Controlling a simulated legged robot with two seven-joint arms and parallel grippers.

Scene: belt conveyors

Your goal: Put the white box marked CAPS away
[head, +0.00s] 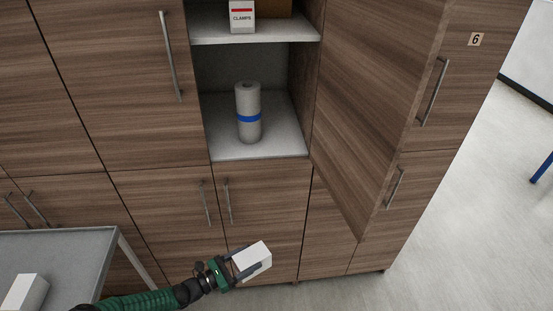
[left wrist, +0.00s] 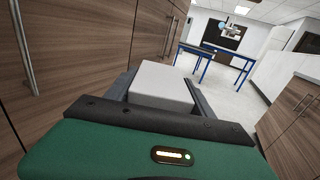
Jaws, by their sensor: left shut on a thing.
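My left gripper (head: 246,264) is shut on a white box (head: 255,256), held in front of the lower cabinet doors. The box also shows between the fingers in the left wrist view (left wrist: 162,84). No marking can be read on its visible faces. An open cupboard has a lower shelf (head: 278,141) and an upper shelf (head: 290,31). Its open door (head: 365,110) stands out on the right. The held box is below the lower shelf level in the picture. My right gripper is not in view.
A grey paper roll with a blue band (head: 248,112) stands on the lower shelf, with bare room around it. A box marked CLAMPS (head: 242,15) and a brown box (head: 276,8) are on the upper shelf. A grey table (head: 60,245) at lower left bears another white box (head: 24,292).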

